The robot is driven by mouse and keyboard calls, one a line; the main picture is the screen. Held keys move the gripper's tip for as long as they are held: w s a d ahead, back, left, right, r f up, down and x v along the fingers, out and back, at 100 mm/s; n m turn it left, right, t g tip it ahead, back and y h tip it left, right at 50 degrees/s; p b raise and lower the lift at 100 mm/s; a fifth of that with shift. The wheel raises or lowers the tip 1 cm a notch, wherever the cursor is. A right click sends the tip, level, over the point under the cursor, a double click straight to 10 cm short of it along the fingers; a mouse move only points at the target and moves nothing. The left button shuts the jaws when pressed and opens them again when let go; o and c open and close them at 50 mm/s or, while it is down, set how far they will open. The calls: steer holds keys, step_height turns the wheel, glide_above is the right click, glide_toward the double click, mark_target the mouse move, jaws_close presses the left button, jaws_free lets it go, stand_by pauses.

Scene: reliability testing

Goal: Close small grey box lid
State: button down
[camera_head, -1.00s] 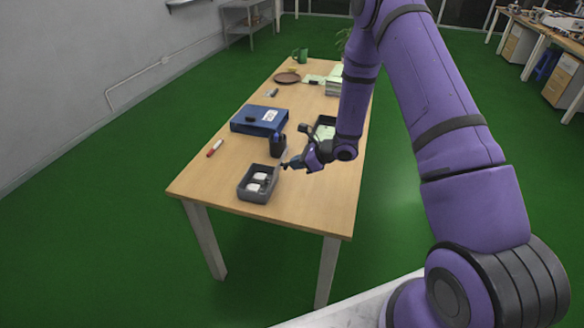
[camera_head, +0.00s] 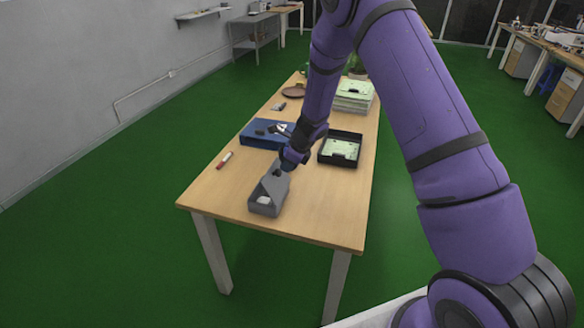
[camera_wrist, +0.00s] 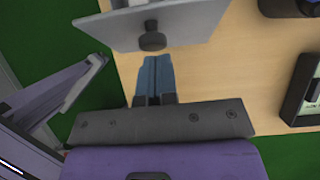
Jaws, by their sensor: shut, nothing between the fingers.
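The small grey box (camera_head: 266,208) stands near the front of the table. Its grey lid (camera_head: 272,187) is tilted over the box, partly covering it. A white item (camera_head: 264,199) shows inside, under the lid's open front. My gripper (camera_head: 278,173) is at the lid's rear side. In the wrist view my blue fingers (camera_wrist: 156,60) are together and empty, close to the dark round knob on the grey lid (camera_wrist: 190,27). I cannot tell whether they touch it.
A black tray (camera_head: 340,148) with a pale green item lies right of my gripper. A blue case (camera_head: 258,136) lies behind to the left, and a red-and-white marker (camera_head: 225,159) at the left edge. Bare tabletop (camera_head: 325,210) is right of the box.

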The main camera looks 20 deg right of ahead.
mark_target(271, 169)
steer(key=shift+w+a, duration=0.5)
steer(key=shift+a, duration=0.3)
steer(key=shift+w+a+h, duration=0.25)
steer(key=shift+a+h, duration=0.05)
steer(key=shift+a, duration=0.2)
steer(key=shift+w+a+f+g+h, duration=0.3)
steer(key=shift+w+a+g+h, duration=0.35)
steer(key=shift+a+g+h, duration=0.15)
steer(key=w+a+f+g+h, duration=0.4)
steer(key=a+f+h, duration=0.2)
steer(key=shift+w+f+g, duration=0.25)
steer(key=shift+f+g, duration=0.05)
steer(key=shift+g, duration=0.1)
